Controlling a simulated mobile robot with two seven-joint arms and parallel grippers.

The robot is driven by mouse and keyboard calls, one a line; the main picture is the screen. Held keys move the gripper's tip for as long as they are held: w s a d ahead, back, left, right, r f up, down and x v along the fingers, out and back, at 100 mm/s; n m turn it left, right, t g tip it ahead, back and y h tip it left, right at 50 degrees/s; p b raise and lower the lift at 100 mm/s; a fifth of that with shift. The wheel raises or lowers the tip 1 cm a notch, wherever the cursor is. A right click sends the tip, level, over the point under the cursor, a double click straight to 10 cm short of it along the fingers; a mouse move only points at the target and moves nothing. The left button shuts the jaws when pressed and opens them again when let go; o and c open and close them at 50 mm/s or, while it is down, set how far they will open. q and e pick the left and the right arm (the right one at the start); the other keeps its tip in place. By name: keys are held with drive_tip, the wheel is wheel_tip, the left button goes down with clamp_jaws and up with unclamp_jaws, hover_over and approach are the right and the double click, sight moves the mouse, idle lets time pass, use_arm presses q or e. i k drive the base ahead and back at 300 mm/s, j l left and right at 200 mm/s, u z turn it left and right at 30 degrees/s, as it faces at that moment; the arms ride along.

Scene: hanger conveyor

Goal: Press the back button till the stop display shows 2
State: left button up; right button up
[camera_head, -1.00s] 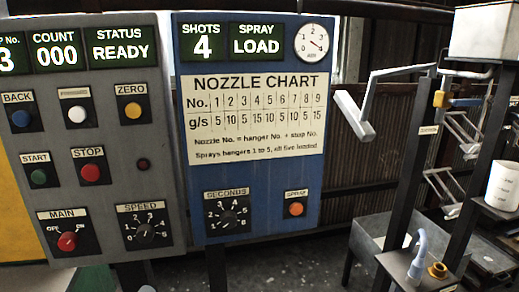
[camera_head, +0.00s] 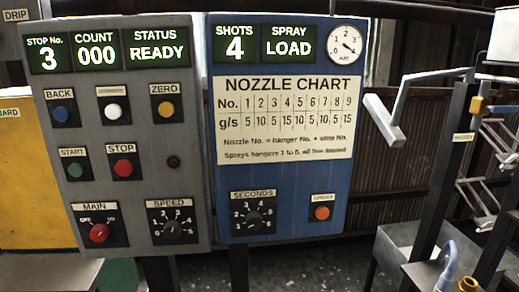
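The blue BACK button (camera_head: 61,111) is at the upper left of the grey control panel (camera_head: 200,150). The stop number display (camera_head: 49,58) above it shows 3. The count display (camera_head: 97,54) shows 000 and the status display (camera_head: 155,50) shows READY. Neither of my grippers is in view, and nothing touches the button.
A blue panel (camera_head: 225,175) with a nozzle chart (camera_head: 285,120) stands to the right; its displays read shots 4 (camera_head: 235,45) and spray LOAD (camera_head: 288,44). White, zero, start and stop buttons sit near BACK. Metal posts and hooks (camera_head: 395,110) stand at right.

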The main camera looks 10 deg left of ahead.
sight(62, 115)
drive_tip(key=u, duration=1.25)
